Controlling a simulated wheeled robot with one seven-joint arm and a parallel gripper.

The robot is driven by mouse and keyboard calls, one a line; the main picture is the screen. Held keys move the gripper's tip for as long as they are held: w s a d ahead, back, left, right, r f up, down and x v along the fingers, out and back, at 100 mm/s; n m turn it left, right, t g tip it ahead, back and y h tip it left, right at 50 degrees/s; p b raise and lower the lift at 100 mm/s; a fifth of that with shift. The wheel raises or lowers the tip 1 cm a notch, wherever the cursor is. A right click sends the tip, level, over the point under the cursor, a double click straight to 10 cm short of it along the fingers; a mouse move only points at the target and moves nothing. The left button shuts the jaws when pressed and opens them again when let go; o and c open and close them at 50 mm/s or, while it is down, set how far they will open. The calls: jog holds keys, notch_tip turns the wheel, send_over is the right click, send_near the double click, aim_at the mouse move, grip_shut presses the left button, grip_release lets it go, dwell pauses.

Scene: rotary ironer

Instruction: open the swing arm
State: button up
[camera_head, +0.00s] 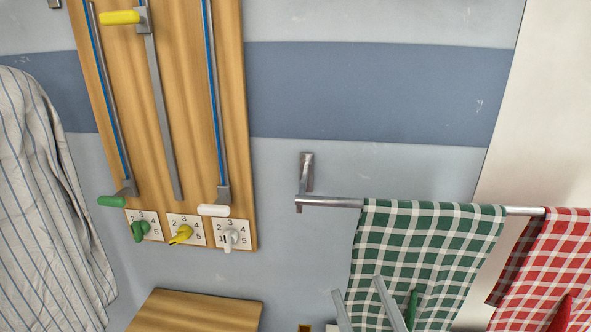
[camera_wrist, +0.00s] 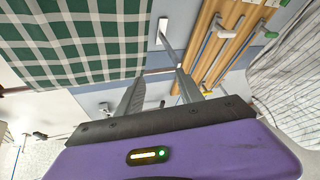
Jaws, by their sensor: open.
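A metal rail (camera_head: 328,201) reaches right from a wall bracket (camera_head: 307,172) and carries a green checked cloth (camera_head: 428,240) and a red checked cloth (camera_head: 545,262). I cannot tell for sure whether this rail is the swing arm. A green upright piece (camera_head: 411,312) stands in front of the green cloth, and a red one (camera_head: 562,315) in front of the red cloth; their lower parts are out of view. My gripper (camera_head: 357,286) is open and empty, low in front of the green cloth's left edge. In the wrist view its fingers (camera_wrist: 160,74) point towards the wall.
A wooden board (camera_head: 180,110) on the wall holds sliders with yellow, green and white handles and three numbered dials (camera_head: 187,231). A striped cloth (camera_head: 40,200) hangs at the left. A wooden surface (camera_head: 195,312) lies below the board. The wall between board and rail is clear.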

jog(key=w+a+r, duration=0.2)
jog(key=r, duration=0.2)
jog(key=w+a+r+t, duration=0.1)
jog(key=w+r, duration=0.1)
jog(key=r, duration=0.2)
jog(key=w+a+r+t+p, duration=0.1)
jog(key=w+a+r, duration=0.1)
jog(key=r, duration=0.2)
jog(key=shift+w+a+h, duration=0.2)
jog(key=shift+a+h, duration=0.1)
jog(key=w+a+r+m+h+p, duration=0.1)
jog(key=w+a+r+m+h, duration=0.15)
jog(key=r, duration=0.85)
jog(key=w+a+r+m+h+p, duration=0.2)
jog(key=a+r+m+h, duration=0.15)
jog(key=r, duration=0.75)
jog(key=w+a+r+m+h+p, duration=0.1)
jog(key=w+a+r+m+h, duration=0.15)
jog(key=r, duration=0.85)
jog(key=w+r+g+p, duration=0.1)
jog(key=w+r+p, duration=0.1)
jog(key=w, duration=0.5)
jog(key=shift+a+r+p, duration=0.3)
jog(key=shift+a+p, duration=0.05)
jog(key=shift+p, duration=0.2)
jog(key=shift+y, duration=0.25)
jog(key=shift+c, duration=0.2)
jog(key=shift+s, duration=0.1)
grip_shut()
